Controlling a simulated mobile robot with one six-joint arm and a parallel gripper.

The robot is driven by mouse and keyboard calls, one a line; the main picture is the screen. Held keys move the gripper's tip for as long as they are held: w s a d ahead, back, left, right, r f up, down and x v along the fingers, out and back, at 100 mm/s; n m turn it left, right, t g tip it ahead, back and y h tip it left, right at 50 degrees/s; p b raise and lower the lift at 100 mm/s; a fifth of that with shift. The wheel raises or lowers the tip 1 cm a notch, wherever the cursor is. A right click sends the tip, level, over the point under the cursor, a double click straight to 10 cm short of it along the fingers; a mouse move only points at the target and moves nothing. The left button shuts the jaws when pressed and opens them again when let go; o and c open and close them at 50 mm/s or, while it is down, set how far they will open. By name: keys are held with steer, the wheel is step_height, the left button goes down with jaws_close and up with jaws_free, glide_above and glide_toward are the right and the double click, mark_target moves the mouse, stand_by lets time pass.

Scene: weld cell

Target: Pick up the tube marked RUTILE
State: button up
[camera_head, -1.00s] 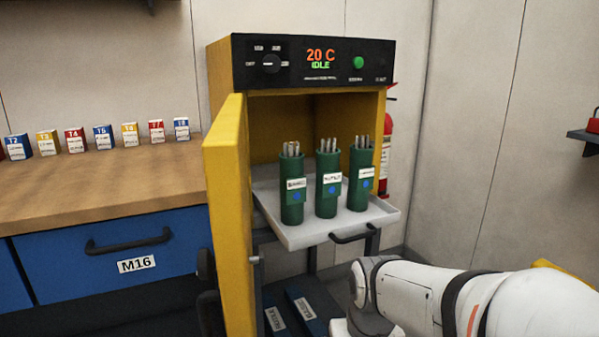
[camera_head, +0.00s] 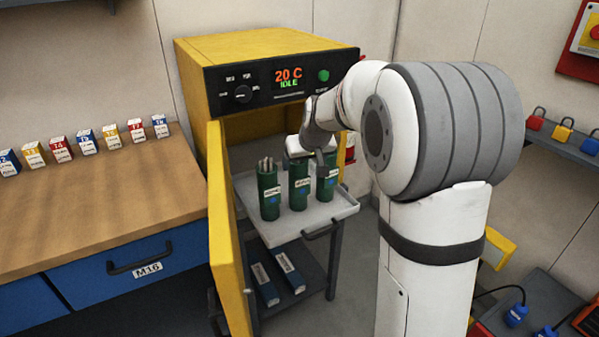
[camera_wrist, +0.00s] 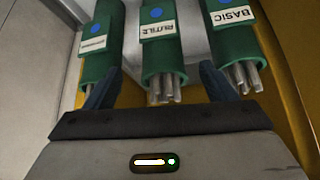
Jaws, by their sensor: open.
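The RUTILE tube (camera_head: 299,190) is the middle one of three green upright tubes on the pulled-out oven shelf. Its label reads clearly in the wrist view, where the tube (camera_wrist: 162,62) shows grey rods at its open end. My gripper (camera_head: 306,158) is at the tops of the tubes and hides the middle tube's rods in the head view. In the wrist view my gripper (camera_wrist: 160,70) is open, with one dark finger on each side of the RUTILE tube. Whether the fingers touch it I cannot tell.
The BASIC tube (camera_head: 268,193) stands left of it, and a third tube (camera_head: 328,182) stands close on the right. The shelf (camera_head: 334,213) has a front handle. The open yellow door (camera_head: 227,235) stands left of the shelf, and the oven's control panel (camera_head: 285,83) is above.

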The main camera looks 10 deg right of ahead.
mark_target(298, 171)
steer(key=x, duration=0.7)
steer(key=shift+w+a+f, duration=0.15)
steer(key=shift+w+f, duration=0.1)
steer(key=shift+c, duration=0.5)
jaws_close()
steer(key=shift+r, duration=0.15)
